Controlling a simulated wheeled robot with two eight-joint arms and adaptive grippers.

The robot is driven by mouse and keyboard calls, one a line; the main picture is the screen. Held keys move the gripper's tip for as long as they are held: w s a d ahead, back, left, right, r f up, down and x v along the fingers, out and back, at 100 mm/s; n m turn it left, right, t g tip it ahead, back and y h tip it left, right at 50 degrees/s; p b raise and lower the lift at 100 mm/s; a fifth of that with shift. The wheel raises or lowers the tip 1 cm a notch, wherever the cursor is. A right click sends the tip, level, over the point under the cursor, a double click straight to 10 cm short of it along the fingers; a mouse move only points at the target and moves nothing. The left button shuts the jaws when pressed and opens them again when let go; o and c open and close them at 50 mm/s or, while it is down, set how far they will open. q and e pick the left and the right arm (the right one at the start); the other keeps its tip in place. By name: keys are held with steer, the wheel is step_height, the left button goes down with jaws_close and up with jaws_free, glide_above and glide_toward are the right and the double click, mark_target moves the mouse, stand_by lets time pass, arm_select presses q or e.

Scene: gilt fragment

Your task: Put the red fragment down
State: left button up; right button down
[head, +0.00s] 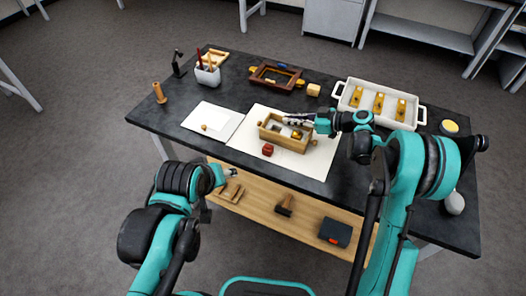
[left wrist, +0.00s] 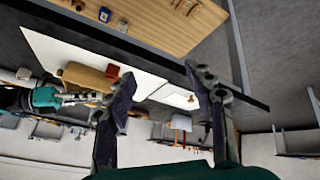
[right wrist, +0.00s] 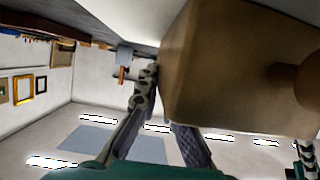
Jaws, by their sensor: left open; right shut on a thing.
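A small red fragment (head: 267,149) rests on the cream sheet in front of a wooden box (head: 270,134). It also shows in the left wrist view (left wrist: 112,72), beside the box and touched by no gripper. My left gripper (head: 232,173) is open and empty, off the table's front edge; its spread fingers frame the left wrist view (left wrist: 165,90). My right gripper (head: 292,119) is shut at the box's back rim, seemingly on its wall. In the right wrist view the box (right wrist: 225,70) hides part of the fingers, so the exact contact is unclear.
A white tray (head: 348,101) with yellow pieces stands at back right. A dark wooden frame (head: 262,80) lies behind the box. A white sheet (head: 224,127) with a small tan piece lies left. A brush cup (head: 207,76) stands back left. A wooden shelf (head: 262,201) lies below the tabletop.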

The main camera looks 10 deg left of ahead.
arm_select(q)
steer(key=w+d+r+n+g, duration=0.1)
steer(key=w+d+n, duration=0.15)
steer(key=n, duration=0.45)
steer(key=w+d+r+n, duration=0.2)
steer(key=w+n, duration=0.2)
steer(key=n, duration=0.3)
steer(key=n+g+h, duration=0.1)
steer(key=n, duration=1.3)
glide_toward(267, 147)
steer(key=x, duration=1)
steer(key=shift+w+f, duration=0.15)
steer(key=shift+f, duration=0.1)
steer(key=c, duration=1.2)
steer(key=shift+o, duration=0.2)
